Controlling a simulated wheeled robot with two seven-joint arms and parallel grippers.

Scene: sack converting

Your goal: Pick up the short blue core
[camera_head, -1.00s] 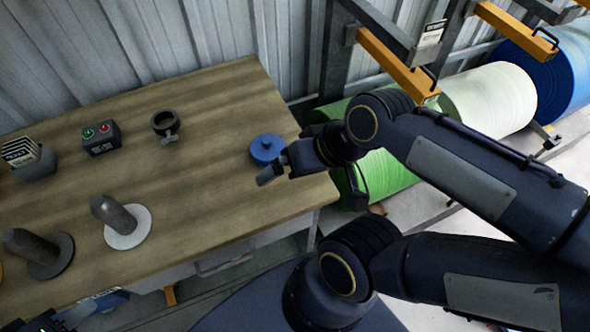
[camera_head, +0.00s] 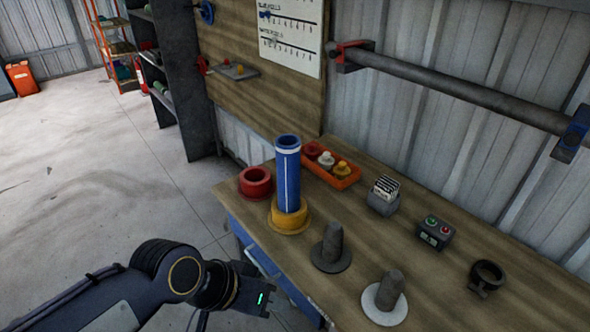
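A blue core (camera_head: 288,184), a hollow tube with a pale band near its top, stands upright at the table's far left. Its lower end meets a yellow ring-shaped base (camera_head: 288,218). No other blue core shows for comparing length. My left gripper (camera_head: 250,296) is beyond the table's left edge, below and to the left of the core in the picture, and apart from it. Its fingers are dark and hard to make out. My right gripper is out of view.
A red ring (camera_head: 256,182) stands close left of the core. An orange tray (camera_head: 332,170) with knobbed pieces lies behind it. A dark peg (camera_head: 331,246), a peg on a white disc (camera_head: 386,293), a card holder (camera_head: 383,196), a button box (camera_head: 435,232) and a dark clamp ring (camera_head: 486,277) occupy the wooden table.

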